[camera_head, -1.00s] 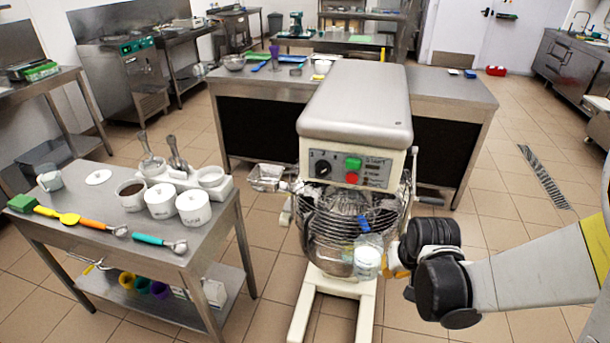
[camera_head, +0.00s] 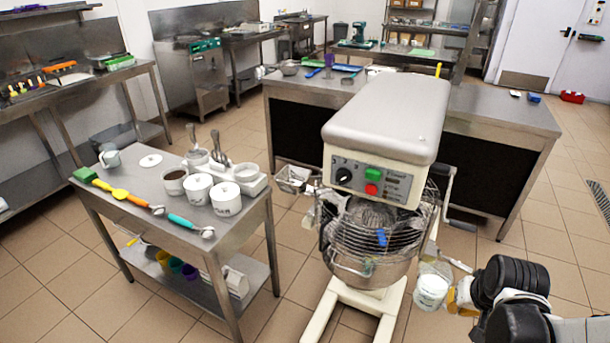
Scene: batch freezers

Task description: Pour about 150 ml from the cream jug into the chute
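A clear jug with white contents (camera_head: 432,290), which looks like the cream jug, is held near upright to the right of the mixer's bowl. My gripper (camera_head: 457,297) is at the jug's right side and appears shut on its handle; the fingers are small and partly hidden. A shiny metal open trough (camera_head: 293,179), which looks like the chute, sticks out at the left of the wire guard, on the far side of the bowl from the jug. The mixer (camera_head: 385,130) stands with its steel bowl (camera_head: 368,268) below the guard (camera_head: 385,235).
A steel side table (camera_head: 150,215) on the left carries white tubs (camera_head: 226,199), scoops and spatulas, with cups and a white jug (camera_head: 236,283) on its lower shelf. A long counter (camera_head: 500,115) stands behind the mixer. Floor right of the mixer is clear.

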